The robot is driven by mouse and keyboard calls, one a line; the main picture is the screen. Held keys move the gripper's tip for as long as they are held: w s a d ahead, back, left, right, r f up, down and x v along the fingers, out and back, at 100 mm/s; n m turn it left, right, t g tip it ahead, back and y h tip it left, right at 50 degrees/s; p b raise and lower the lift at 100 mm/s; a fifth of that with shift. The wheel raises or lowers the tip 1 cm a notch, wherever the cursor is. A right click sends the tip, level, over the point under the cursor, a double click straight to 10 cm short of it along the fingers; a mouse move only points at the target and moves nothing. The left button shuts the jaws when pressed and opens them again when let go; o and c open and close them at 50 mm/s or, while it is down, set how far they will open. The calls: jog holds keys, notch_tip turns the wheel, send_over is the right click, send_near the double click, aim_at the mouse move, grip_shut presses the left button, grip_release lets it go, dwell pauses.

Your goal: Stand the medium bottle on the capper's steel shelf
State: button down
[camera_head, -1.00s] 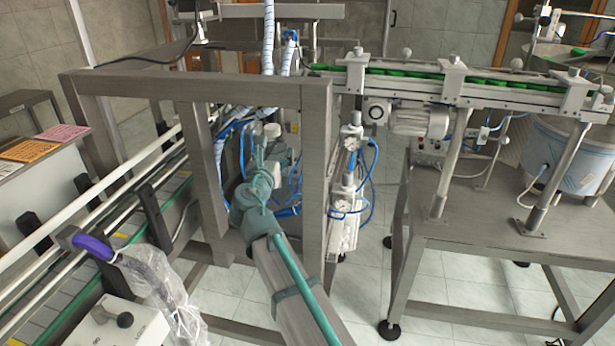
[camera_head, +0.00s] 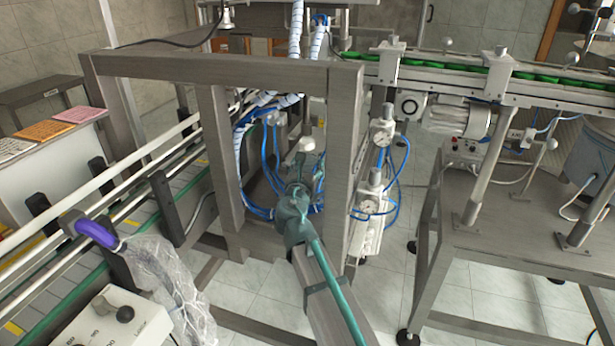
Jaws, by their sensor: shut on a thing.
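My arm reaches from the bottom edge into the capper's steel frame (camera_head: 225,68). My gripper (camera_head: 302,178) is at its far end, inside the frame opening, small and mostly hidden behind my wrist. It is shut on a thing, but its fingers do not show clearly. A pale rounded shape (camera_head: 307,146) shows just beyond the gripper. I cannot tell whether it is the medium bottle or a machine part. The capper's steel shelf cannot be made out; my arm and the frame posts cover much of the opening.
Frame posts stand close on both sides of my arm. Blue hoses (camera_head: 262,165) hang inside, and gauges (camera_head: 383,140) sit on the right. A railed conveyor (camera_head: 110,205) runs along the left, with a control box (camera_head: 112,325) in front. A steel table (camera_head: 500,225) stands right.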

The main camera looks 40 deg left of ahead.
jog(key=shift+f, duration=1.65)
jog(key=shift+f+b, duration=0.15)
jog(key=shift+b, duration=0.15)
jog(key=shift+c, duration=0.6)
grip_release()
jog(key=shift+r, duration=0.25)
jog(key=v, duration=1.2)
jog(key=shift+b, duration=0.3)
